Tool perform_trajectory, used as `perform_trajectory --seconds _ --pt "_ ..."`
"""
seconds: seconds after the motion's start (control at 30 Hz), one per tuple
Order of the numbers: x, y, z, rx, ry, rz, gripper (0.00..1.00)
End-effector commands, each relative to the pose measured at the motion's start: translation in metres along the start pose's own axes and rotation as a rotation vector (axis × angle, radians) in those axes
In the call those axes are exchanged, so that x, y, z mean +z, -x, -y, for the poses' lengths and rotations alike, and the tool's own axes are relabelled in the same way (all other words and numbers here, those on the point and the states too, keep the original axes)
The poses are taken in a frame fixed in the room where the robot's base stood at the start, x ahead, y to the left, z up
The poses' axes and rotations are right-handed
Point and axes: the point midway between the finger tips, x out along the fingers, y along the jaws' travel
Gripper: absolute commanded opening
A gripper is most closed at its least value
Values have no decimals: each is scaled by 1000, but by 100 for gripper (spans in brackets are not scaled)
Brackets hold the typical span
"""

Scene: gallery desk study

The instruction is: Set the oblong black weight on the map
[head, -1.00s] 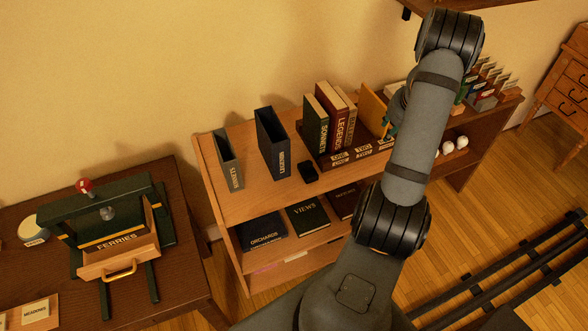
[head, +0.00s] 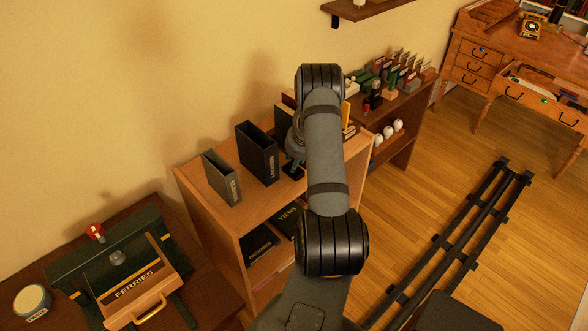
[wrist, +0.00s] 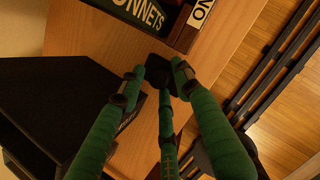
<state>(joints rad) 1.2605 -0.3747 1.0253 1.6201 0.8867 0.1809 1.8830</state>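The black weight (wrist: 157,72) is a small dark block on the wooden bookcase top, seen in the wrist view between my fingertips. In the head view my gripper (head: 293,166) is low over the bookcase top, right of the dark file box, mostly hidden behind my arm. The weight cannot be made out there.
A dark file box (head: 257,153) and a grey one (head: 222,178) stand left of my gripper on the bookcase (head: 202,207). Books, one marked SONNETS (wrist: 137,17), stand just beyond the weight. A desk (head: 510,65) with an open drawer is at the far right.

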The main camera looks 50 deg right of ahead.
Motion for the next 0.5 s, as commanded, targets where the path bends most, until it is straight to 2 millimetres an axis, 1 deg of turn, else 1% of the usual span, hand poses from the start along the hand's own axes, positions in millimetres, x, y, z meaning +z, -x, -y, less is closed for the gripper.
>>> perform_trajectory --seconds 0.1,0.3,0.5 --pt "0 -5 0 0 0 1 32" --pt "0 -5 -1 0 0 1 32" --pt "0 -5 0 0 1 1 20"
